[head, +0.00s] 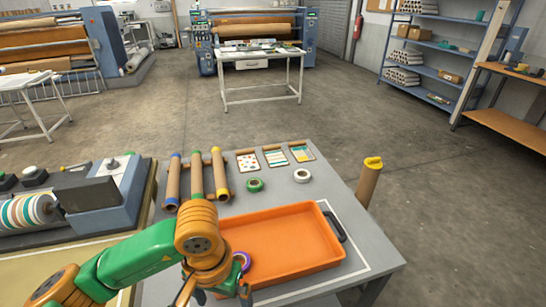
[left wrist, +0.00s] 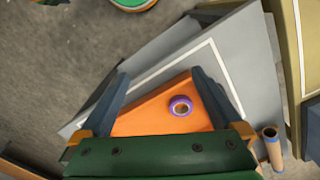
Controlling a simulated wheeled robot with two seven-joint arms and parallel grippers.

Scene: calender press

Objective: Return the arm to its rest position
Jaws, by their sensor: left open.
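My left arm comes in from the left in the head view, green and orange. Its gripper (head: 215,290) is over the near left end of the orange tray (head: 285,245), partly cut off by the lower edge. In the left wrist view the gripper (left wrist: 159,74) has its two fingers spread wide, with nothing between them. The tray (left wrist: 150,112) lies beyond the fingers. A purple tape roll (head: 241,261) lies in the tray beside the gripper; it also shows in the left wrist view (left wrist: 181,107). My right gripper is not in view.
On the grey table (head: 345,225) lie three capped cardboard tubes (head: 196,176), pattern cards (head: 275,158), a green tape roll (head: 255,185) and a white one (head: 302,175). A roller machine (head: 100,205) stands left. A yellow-capped tube (head: 369,182) stands by the right edge.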

